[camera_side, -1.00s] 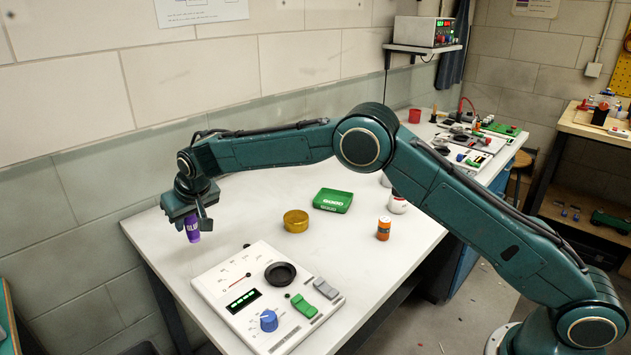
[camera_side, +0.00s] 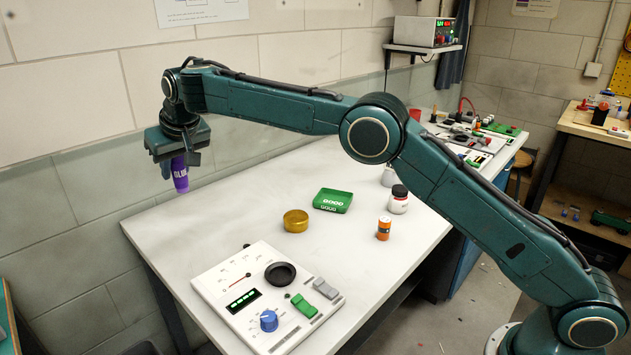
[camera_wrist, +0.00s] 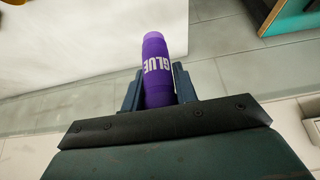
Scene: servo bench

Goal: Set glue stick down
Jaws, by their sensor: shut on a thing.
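The purple glue stick (camera_side: 180,175) has white GLUE lettering and hangs below my gripper (camera_side: 180,162) in the side view. My gripper is shut on it, and the stick is nearly upright with a slight tilt. It is held well above the white bench (camera_side: 160,225), near the bench's far left corner. In the wrist view the glue stick (camera_wrist: 158,75) sits between the two dark fingers, its upper part hidden behind the gripper body.
A white control panel (camera_side: 225,275) with knob and switches lies at the bench front. The bench's left part is bare.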

